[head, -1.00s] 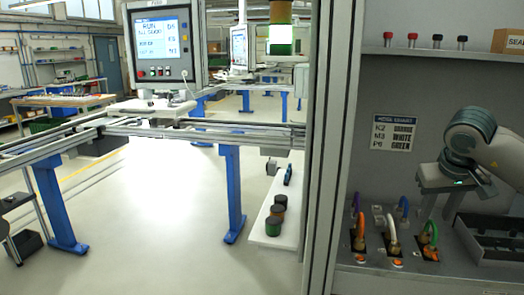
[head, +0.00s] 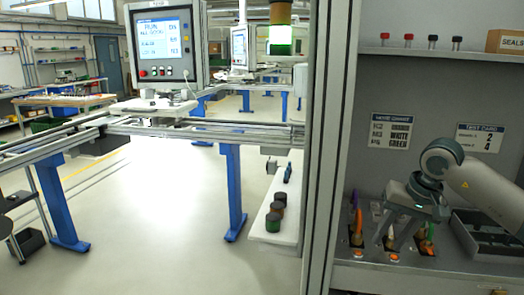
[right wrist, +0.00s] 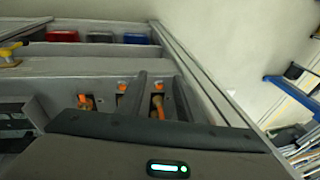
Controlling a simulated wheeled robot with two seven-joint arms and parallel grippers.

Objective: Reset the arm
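My right gripper (head: 388,243) reaches down over the hose panel in the head view, its two fingers apart with nothing visible between them. In the right wrist view the fingers (right wrist: 151,98) stand apart, with an orange hose end (right wrist: 158,107) behind them near the right finger. An orange hose (head: 357,228) stands left of the gripper, a white hose (head: 390,240) is partly hidden by the fingers, and another orange hose (head: 427,240) is to the right. A purple hose (head: 376,210) is behind. Whether the fingers touch a hose, I cannot tell. My left gripper is out of view.
A hose chart (head: 391,131) and a test card (head: 480,138) hang on the back wall. A shelf (head: 420,51) above holds small black- and red-topped pieces and a seals box (head: 506,41). A dark tray (head: 485,232) lies right. A frame post (head: 335,150) bounds the left.

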